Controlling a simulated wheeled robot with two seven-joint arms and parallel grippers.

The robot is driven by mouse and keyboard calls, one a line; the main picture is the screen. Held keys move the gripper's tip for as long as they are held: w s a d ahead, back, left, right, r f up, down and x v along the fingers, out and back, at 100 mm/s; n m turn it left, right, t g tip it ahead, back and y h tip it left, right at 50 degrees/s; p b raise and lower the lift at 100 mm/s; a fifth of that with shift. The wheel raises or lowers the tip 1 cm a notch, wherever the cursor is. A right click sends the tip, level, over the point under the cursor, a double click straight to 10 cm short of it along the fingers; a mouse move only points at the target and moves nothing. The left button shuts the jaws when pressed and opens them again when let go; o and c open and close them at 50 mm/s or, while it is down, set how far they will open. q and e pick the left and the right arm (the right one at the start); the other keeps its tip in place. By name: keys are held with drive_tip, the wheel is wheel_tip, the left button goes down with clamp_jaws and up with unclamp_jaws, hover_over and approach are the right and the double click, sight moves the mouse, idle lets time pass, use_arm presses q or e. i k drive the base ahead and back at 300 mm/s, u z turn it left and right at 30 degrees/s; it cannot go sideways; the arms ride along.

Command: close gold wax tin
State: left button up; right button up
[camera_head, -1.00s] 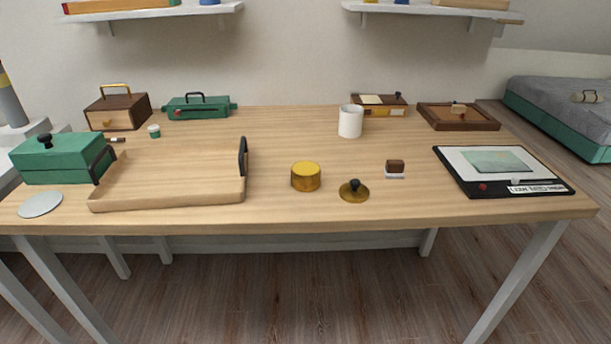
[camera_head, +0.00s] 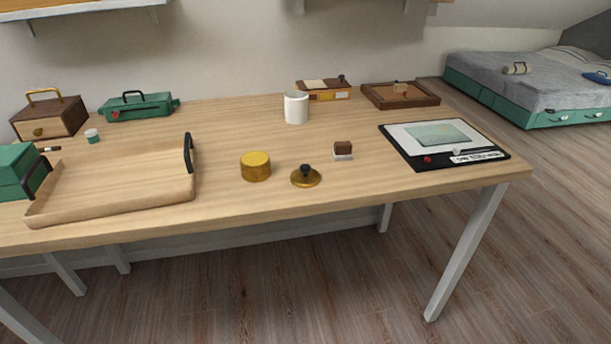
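The gold wax tin (camera_head: 256,168) stands on the wooden table, near its front edge and left of the table's right part. It is a short round gold cylinder with a yellow top surface. A round gold lid (camera_head: 306,178) with a dark knob lies on the table just right of the tin, apart from it. Neither of my grippers shows in the head view.
A wooden tray (camera_head: 112,208) with black handles stands left of the tin. A small brown-and-white block (camera_head: 343,150) is right of the lid, and a white cup (camera_head: 296,108) stands behind. A black-framed board (camera_head: 492,166) lies at the right. The table's front strip (camera_head: 372,186) is clear.

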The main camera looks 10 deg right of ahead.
sight(255, 166)
drive_tip(key=u, duration=3.25)
drive_tip(key=k, duration=1.7)
drive_tip(key=z, duration=1.55)
drive_tip(key=i, duration=0.55)
drive_tip(key=z, duration=0.05)
